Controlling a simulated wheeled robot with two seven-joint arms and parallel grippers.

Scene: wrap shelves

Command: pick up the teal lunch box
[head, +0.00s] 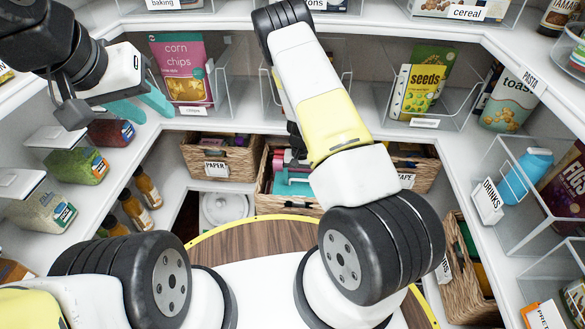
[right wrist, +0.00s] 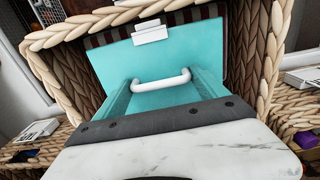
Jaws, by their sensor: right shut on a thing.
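The teal lunch box (right wrist: 165,52) sits in a wicker basket in the right wrist view, with a white handle (right wrist: 160,82) and a white latch. My right gripper (right wrist: 161,90) has its teal fingers at the two ends of the handle and is shut on the lunch box by it. In the head view, teal (head: 292,188) shows in the middle basket on the low shelf; my right arm hides much of it. My left gripper (head: 143,104) is open and empty at the upper left, near the corn chips bag.
The basket (right wrist: 70,45) closely surrounds the box on its sides. A PAPER basket (head: 235,160) stands left of it and a TAPE basket (head: 420,175) right. Shelves hold spice jars (head: 75,165), bottles and clear bins.

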